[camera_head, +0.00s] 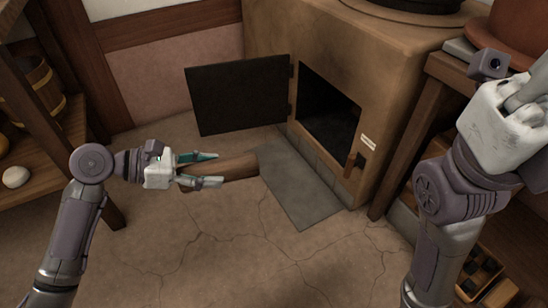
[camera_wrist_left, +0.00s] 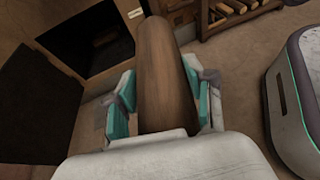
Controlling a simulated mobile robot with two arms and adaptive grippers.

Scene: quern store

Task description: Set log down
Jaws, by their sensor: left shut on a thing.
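My left gripper (camera_head: 208,169) is shut on a brown wooden log (camera_head: 235,166) in the head view. The log points right from the fingers, and its far end shows over the edge of the grey floor plate in front of the stove. In the left wrist view the log (camera_wrist_left: 164,75) lies between the two teal finger pads (camera_wrist_left: 162,100). I cannot tell whether the log touches the floor. My right arm is at the right of the head view; its fingers are hardly visible, and I cannot tell their state.
The stove (camera_head: 350,60) has its black door (camera_head: 238,95) swung open to the left of a dark opening (camera_head: 327,108). The grey plate (camera_head: 300,185) lies before it. A wooden shelf (camera_head: 40,175) stands at left. A table (camera_head: 440,75) stands at right. The cracked floor in front is clear.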

